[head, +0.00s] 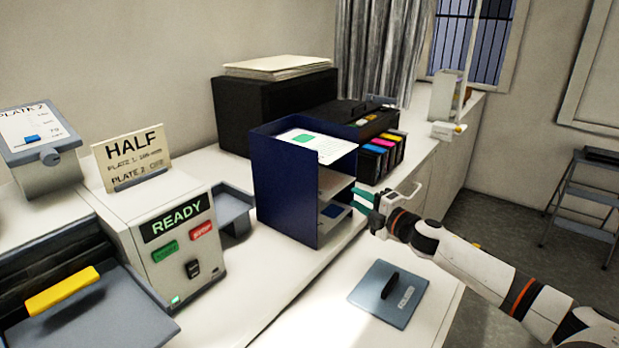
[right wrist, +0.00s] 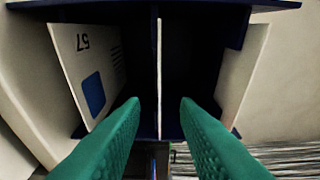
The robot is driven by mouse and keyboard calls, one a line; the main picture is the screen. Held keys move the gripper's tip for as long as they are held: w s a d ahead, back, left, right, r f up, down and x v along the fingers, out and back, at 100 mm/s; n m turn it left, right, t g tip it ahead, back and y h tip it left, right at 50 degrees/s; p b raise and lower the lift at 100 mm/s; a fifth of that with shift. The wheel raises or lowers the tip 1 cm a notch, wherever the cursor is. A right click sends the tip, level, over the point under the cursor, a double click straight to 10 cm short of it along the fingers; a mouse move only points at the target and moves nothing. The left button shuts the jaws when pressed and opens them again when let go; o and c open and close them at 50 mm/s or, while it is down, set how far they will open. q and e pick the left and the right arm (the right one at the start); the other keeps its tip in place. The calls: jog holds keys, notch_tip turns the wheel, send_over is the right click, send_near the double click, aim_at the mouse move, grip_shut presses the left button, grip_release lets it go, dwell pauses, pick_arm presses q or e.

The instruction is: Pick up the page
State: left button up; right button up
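A dark blue rack (head: 288,190) with several shelves stands on the white counter. A white page with a green mark (head: 314,144) lies on its top shelf. A page with a blue square (head: 335,211) lies on the lowest visible shelf; it shows in the right wrist view with "57" printed on it (right wrist: 103,62). A pale sheet (head: 333,182) lies on the shelf between. My right gripper (head: 361,198), with green fingertips, is just outside the rack's open side. Its fingers are apart with nothing between them. My left gripper is not in view.
A grey-blue plate with a black handle (head: 389,293) lies in front of the rack. A machine with a READY display (head: 177,218) stands left. A black printer with coloured cartridges (head: 377,160) stands behind the rack.

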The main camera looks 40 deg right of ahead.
aim_at(341, 189)
jog(key=w+p, duration=0.3)
jog(key=w, duration=0.4)
jog(key=shift+a, duration=0.2)
grip_shut()
